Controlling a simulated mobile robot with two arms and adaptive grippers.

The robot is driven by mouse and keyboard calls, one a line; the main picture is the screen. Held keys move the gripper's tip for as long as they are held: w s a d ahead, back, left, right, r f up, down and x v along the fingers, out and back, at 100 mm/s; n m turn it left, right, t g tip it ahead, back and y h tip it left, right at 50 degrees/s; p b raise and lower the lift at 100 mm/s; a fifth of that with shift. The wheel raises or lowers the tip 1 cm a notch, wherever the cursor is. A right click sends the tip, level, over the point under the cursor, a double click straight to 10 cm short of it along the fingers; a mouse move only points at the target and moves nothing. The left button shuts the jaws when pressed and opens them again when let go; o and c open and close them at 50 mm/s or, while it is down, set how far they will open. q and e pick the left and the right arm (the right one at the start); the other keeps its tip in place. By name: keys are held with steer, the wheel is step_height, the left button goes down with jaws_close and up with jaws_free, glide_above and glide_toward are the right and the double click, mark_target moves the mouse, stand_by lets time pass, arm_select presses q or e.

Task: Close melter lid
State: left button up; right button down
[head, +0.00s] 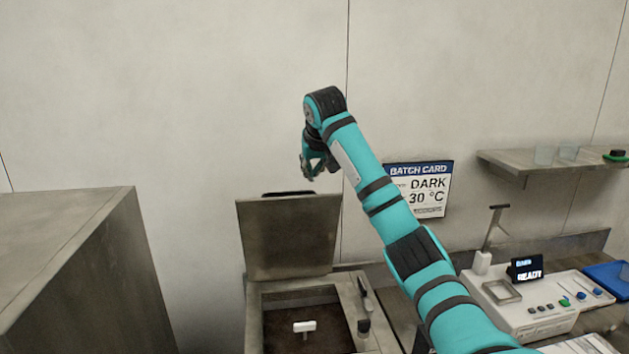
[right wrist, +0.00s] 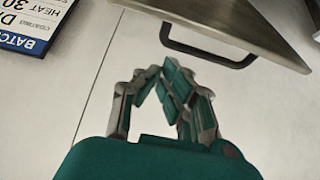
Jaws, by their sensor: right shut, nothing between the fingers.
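The melter lid (head: 288,238) stands open, raised at the back of the melter (head: 362,284), with a dark handle (head: 288,194) along its top edge. In the right wrist view the lid (right wrist: 240,18) is at the top right, with its dark handle (right wrist: 208,50) just beyond my fingertips. My right gripper (head: 312,172) is shut and empty, above the lid's top edge near the handle. In the right wrist view my right gripper (right wrist: 162,75) has its fingers together and apart from the handle. My left gripper is not in view.
Inside the open melter is a dark well with a white T-shaped piece (head: 304,327). A batch card (head: 420,188) reading DARK 30 °C hangs on the wall. A white machine (head: 535,305) stands at right, below a shelf (head: 540,160). A large cabinet (head: 70,270) stands left.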

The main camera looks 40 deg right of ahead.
mark_target(315, 201)
steer(key=p+x, duration=0.1)
steer(key=x, duration=0.2)
steer(key=shift+d, duration=0.15)
steer(key=shift+s+a+f+p, duration=0.4)
steer(key=shift+s, duration=0.15)
steer(key=shift+s+a+f+p, duration=0.35)
steer(key=shift+s+a+p, duration=0.05)
steer(key=shift+s, duration=0.2)
steer(key=shift+s+a+f, duration=0.1)
steer(key=shift+s+a, duration=0.1)
steer(key=shift+s, duration=0.1)
steer(key=shift+f, duration=0.1)
